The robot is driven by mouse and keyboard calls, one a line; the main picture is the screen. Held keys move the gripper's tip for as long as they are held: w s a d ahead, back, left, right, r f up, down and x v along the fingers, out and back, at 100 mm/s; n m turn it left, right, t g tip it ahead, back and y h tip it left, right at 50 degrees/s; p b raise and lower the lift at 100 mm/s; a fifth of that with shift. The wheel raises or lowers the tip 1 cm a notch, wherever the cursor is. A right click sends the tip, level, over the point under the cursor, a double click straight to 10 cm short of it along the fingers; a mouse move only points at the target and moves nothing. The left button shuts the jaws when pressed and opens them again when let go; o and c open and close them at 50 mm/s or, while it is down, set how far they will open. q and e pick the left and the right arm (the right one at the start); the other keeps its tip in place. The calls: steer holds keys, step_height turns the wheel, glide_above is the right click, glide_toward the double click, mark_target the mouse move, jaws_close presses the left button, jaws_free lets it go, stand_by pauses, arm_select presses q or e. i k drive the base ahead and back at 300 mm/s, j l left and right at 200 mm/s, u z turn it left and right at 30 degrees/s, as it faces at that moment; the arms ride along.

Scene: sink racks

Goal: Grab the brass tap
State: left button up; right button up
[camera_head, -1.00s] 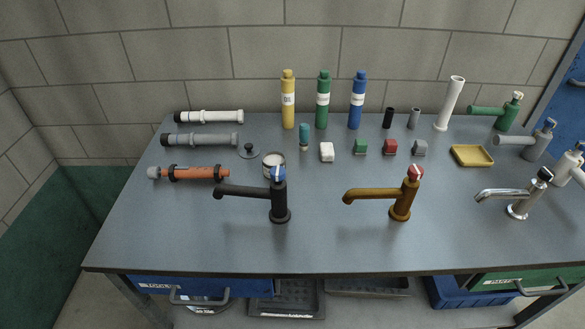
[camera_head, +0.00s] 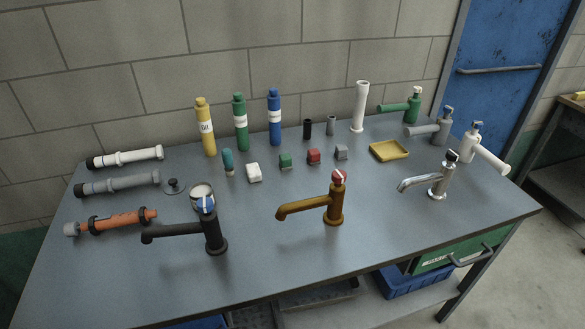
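The brass tap (camera_head: 335,204) stands upright on the grey-blue table (camera_head: 300,262), near the middle of the front row. It is brown-gold with a red and white top, and its spout points left. A black tap (camera_head: 213,233) with a blue and white top stands to its left. A chrome tap (camera_head: 438,182) with a black top stands to its right. Neither of my grippers shows in the head view.
Yellow, green and blue bottles (camera_head: 241,122) stand at the back. Small coloured blocks (camera_head: 313,156) and a yellow dish (camera_head: 389,151) lie behind the brass tap. Pipes (camera_head: 118,185) lie at the left. Green, grey and white taps (camera_head: 474,142) stand at the back right. The table in front is clear.

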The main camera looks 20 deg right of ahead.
mark_target(334, 217)
steer(key=l+u, duration=0.2)
steer(key=l, duration=0.35)
steer(key=k+l+u, duration=0.15)
steer(key=l, duration=0.4)
steer(key=l+u, duration=0.2)
steer(key=l, duration=0.35)
